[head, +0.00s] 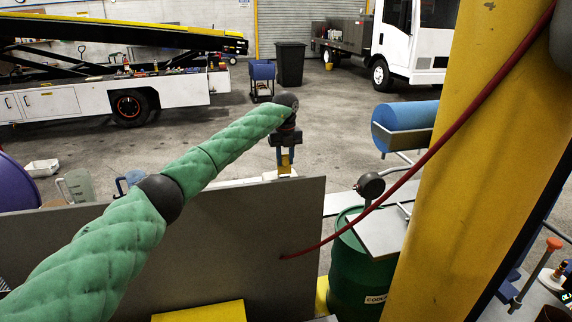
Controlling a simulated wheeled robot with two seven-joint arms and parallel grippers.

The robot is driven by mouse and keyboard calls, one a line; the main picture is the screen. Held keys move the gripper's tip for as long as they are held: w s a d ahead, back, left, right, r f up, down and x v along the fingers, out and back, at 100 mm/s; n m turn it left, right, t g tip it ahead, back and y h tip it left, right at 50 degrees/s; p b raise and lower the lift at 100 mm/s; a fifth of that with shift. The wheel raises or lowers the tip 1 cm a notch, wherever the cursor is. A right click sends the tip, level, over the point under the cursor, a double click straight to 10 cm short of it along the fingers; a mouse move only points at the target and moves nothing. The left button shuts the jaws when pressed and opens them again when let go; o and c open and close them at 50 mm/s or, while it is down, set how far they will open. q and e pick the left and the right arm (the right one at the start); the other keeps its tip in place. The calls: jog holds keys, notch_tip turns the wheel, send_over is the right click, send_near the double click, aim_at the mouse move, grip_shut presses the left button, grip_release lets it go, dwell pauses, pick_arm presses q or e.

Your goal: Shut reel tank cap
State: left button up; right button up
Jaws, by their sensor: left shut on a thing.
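My left arm reaches in from the left, and my left gripper (285,163) points down just behind the top edge of the grey panel (240,235). The gripper is shut on a small yellow piece (285,159) that shows between its blue-looking fingers. It is too small to tell whether this is the reel tank cap. A white surface (287,173) shows just below the fingertips. The reel tank cannot be made out, and the panel hides what lies lower. My right gripper is not in view.
A yellow post (470,130) stands close on the right, with a red hose (420,130) slanting across it. A green drum (358,265) and a blue cylinder (405,125) stand right of the panel. Jugs (77,185) sit at left. Open floor lies behind.

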pick_arm(q)
jog(key=shift+w+a+g+h+b, duration=0.15)
jog(key=shift+w+g+h+b, duration=0.15)
jog(key=shift+w+g+b, duration=0.5)
jog(key=shift+a+r+g, duration=0.1)
jog(key=shift+g, duration=0.4)
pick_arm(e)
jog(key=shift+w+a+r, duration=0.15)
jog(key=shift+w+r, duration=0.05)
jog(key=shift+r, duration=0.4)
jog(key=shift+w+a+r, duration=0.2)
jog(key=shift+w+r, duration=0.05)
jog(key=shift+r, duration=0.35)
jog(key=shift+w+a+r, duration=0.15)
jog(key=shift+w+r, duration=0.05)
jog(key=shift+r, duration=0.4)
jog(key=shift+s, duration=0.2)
pick_arm(q)
jog(key=o, duration=0.9)
jog(key=shift+o, duration=0.2)
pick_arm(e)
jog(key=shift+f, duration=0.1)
